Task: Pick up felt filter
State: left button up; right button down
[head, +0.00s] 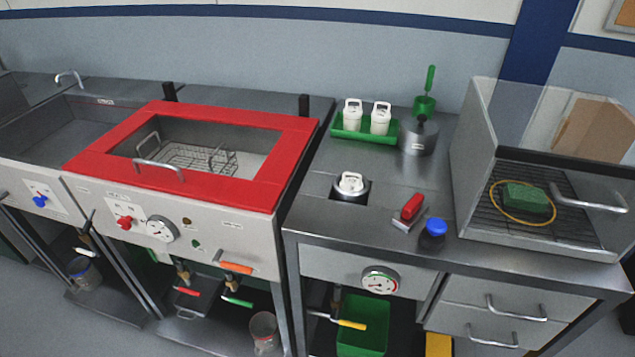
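No label marks the felt filter, and I cannot tell for sure which thing it is. Two white looped cylinders, the left one (352,117) and the right one (380,119), stand upright in a green tray (346,136) at the back of the middle counter. A green block (525,198) lies on a wire rack inside a yellow ring (493,203) at the right. Neither of my grippers is in view.
A red-handled scraper (411,208) and blue-capped jar (434,229) lie near the counter's front. A red-rimmed basin (285,160) is left; a clear-fronted enclosure (478,115) is right.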

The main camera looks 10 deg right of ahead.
aim_at(351, 185)
jog(key=i+l, duration=0.15)
jog(key=l, duration=0.15)
jog(key=i+l+u, duration=0.1)
jog(key=l, duration=0.25)
jog(key=i+l, duration=0.25)
jog(key=i+l+u, duration=0.1)
jog(key=l, duration=0.3)
jog(key=j+z, duration=0.1)
jog(key=z, duration=0.25)
jog(key=j+z, duration=0.15)
jog(key=z, duration=0.2)
jog(key=i, duration=0.05)
